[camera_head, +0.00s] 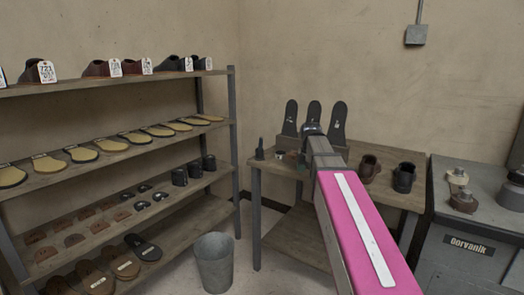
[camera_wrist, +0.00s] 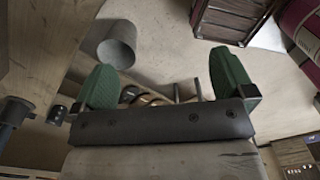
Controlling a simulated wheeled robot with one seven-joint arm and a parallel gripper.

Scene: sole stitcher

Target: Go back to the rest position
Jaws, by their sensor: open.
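My gripper (camera_wrist: 165,82) shows in the wrist view as two green fingers, spread wide apart with nothing between them. In the head view my pink and grey arm reaches forward over the wooden workbench (camera_head: 395,194), and its far end is near the back of the bench top. The gripper itself is mostly hidden behind the arm there. Behind the arm's end, several dark sole-shaped pieces (camera_head: 291,118) stand upright at the back of the bench.
A brown shoe (camera_head: 369,168) and a black shoe (camera_head: 404,177) stand on the bench right of my arm. A shelf rack (camera_head: 150,146) of soles and shoes fills the left. A grey bin (camera_head: 214,262) stands on the floor between. A grey machine (camera_head: 465,245) is at right.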

